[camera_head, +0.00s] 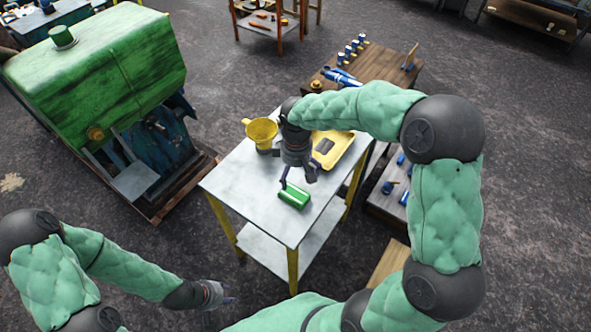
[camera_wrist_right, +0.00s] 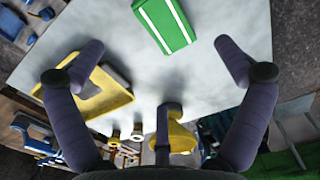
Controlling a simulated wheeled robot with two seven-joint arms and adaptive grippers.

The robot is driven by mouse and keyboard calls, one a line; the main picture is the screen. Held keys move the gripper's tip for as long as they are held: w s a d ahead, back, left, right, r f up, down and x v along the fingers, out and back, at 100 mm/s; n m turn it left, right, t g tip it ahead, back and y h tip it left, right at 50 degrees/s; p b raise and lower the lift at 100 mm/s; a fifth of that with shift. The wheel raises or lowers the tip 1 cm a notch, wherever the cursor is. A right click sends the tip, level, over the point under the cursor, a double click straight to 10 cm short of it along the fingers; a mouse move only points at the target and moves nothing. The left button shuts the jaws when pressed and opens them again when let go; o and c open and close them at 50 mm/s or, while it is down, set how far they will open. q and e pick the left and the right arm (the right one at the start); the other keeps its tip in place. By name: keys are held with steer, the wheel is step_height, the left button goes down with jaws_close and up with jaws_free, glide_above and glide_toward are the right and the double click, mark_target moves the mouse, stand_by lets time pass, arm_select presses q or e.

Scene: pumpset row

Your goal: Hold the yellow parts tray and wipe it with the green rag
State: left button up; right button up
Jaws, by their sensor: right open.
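The green rag (camera_head: 294,196), a folded bundle with a pale stripe, lies on the table's near part; it also shows at the top of the right wrist view (camera_wrist_right: 166,24). The yellow parts tray (camera_head: 343,153) lies on the table's right side, partly hidden by my right arm. In the right wrist view the tray (camera_wrist_right: 118,98) is at left, partly behind a finger. My right gripper (camera_head: 298,181) is open and empty, pointing down above the table just behind the rag. My left gripper (camera_head: 231,293) is low, left of the table and away from it, fingers apart and empty.
The grey-topped table (camera_head: 236,178) has yellow legs and a lower shelf. A yellow funnel-like can (camera_head: 261,131) stands at its back left. A green-covered machine (camera_head: 105,65) stands left. A wooden bench (camera_head: 385,62) with blue parts stands behind. The table's front left is clear.

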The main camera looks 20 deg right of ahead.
mark_target(296, 191)
step_height(296, 191, down, 9)
steer(key=b, duration=0.3)
steer(key=shift+f, duration=0.15)
steer(key=c, duration=1.2)
steer(key=shift+r+p, duration=2.3)
steer(key=shift+r, duration=0.75)
steer(key=shift+c, duration=0.2)
